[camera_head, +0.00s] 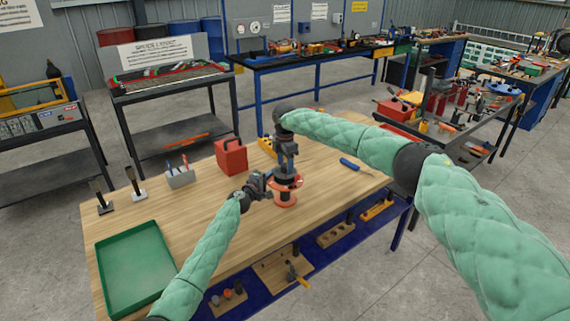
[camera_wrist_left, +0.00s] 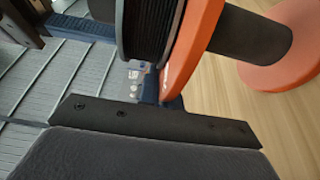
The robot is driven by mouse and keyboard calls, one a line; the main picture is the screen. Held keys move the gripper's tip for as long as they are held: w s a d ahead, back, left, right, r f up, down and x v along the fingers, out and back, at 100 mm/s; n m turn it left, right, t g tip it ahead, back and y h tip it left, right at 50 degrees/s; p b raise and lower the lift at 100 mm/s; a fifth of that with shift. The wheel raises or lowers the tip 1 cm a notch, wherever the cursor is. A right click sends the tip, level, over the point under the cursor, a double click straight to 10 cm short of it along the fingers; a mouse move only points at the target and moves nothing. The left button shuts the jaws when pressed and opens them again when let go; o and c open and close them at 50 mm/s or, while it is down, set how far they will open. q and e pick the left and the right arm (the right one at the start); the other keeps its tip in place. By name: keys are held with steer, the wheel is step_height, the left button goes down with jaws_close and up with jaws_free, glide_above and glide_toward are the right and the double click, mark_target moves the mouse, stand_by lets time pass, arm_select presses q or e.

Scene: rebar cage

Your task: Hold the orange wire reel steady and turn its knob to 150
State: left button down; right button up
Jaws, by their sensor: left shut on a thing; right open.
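The orange wire reel (camera_head: 287,188) stands upright on the wooden workbench, with orange flanges and a dark middle. My left gripper (camera_head: 266,186) is shut on the reel from its left side. In the left wrist view the reel's orange flange (camera_wrist_left: 190,50) and dark wound wire (camera_wrist_left: 150,28) are close up, with a lower orange disc at the right. My right gripper (camera_head: 286,168) points down right above the reel and is open. The knob and its setting are hidden by the right gripper.
A green tray (camera_head: 135,268) is at the bench's front left. A red box (camera_head: 231,156), a grey holder with tools (camera_head: 180,177) and a blue-handled tool (camera_head: 350,164) lie around the reel. A lower blue shelf holds wooden blocks (camera_head: 335,235). Bare bench lies right of the reel.

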mark_target(285, 164)
arm_select(q)
steer(key=shift+f, duration=0.15)
arm_select(e)
step_height(285, 164, up, 12)
stand_by(0.3)
steer(key=shift+f, duration=0.1)
arm_select(q)
steer(key=c, duration=1.5)
jaws_free()
arm_select(e)
steer(key=shift+f, duration=0.1)
